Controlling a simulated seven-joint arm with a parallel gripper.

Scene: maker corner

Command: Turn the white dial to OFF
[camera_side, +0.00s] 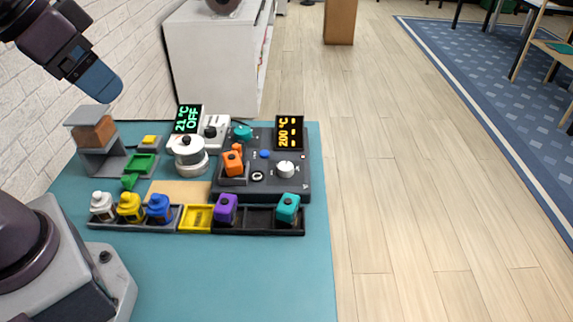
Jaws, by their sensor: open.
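The white dial (285,169) is a round white knob on the right part of a dark control panel (296,188). Its pointer mark is too small to read. Behind it a small black display (289,132) shows "200 °C" in yellow. Another display (188,119) to the left reads "21 °C OFF" in green. My gripper (103,87) is at the upper left, high above the left end of the bench and well away from the dial. It looks empty; the gap between its fingers is not clear from this side.
The panel also carries an orange part (233,163), a teal knob (242,132) and a blue button (264,154). A white round pot (189,154) stands left of it. The bench front (240,275) is clear.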

